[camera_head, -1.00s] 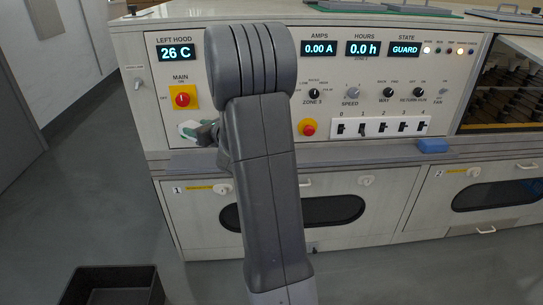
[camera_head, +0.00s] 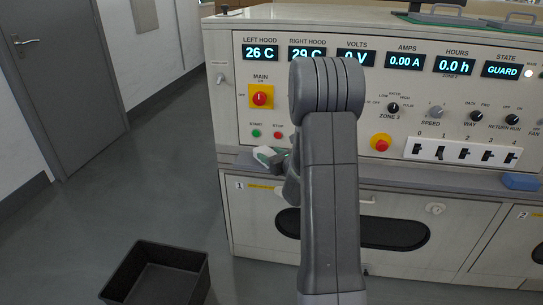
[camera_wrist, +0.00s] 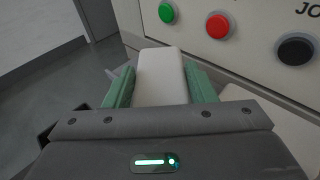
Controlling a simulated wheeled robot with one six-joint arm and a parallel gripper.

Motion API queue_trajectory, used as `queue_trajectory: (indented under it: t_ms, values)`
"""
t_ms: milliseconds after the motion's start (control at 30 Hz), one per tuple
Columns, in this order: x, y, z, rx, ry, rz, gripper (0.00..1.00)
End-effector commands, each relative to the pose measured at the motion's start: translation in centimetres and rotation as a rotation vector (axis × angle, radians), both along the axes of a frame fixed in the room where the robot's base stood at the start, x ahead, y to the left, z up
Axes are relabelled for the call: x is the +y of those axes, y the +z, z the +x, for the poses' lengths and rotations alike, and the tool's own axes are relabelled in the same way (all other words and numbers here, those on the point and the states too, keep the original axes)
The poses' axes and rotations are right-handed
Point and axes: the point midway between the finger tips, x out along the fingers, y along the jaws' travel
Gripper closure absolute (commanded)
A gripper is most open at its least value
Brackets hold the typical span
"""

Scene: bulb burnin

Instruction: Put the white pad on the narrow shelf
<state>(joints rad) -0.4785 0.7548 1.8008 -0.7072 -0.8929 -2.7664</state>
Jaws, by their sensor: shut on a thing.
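The white pad (camera_wrist: 162,78) is held between the green fingers of my gripper (camera_wrist: 161,88) in the wrist view. In the head view the pad (camera_head: 263,152) shows as a small white end near the left end of the ledge, and my gripper (camera_head: 277,158) is mostly hidden behind my arm. The narrow shelf (camera_head: 430,176) is the grey ledge along the cabinet front, below the control panel. The pad is near the ledge's left end; I cannot tell whether it touches it.
A blue block (camera_head: 521,181) lies on the shelf at the right. The panel with its red main switch (camera_head: 260,97), buttons and white switch strip (camera_head: 463,151) rises behind the shelf. A black open bin (camera_head: 157,274) stands on the floor at front left.

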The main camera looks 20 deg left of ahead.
Motion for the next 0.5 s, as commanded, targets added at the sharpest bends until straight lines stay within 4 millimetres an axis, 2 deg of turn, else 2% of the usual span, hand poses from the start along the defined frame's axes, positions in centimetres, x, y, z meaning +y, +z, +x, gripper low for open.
queue_trajectory:
  t_ms: [500]
  values:
    - [-0.01,-0.70,0.02,-0.001,0.000,0.000,0.72]
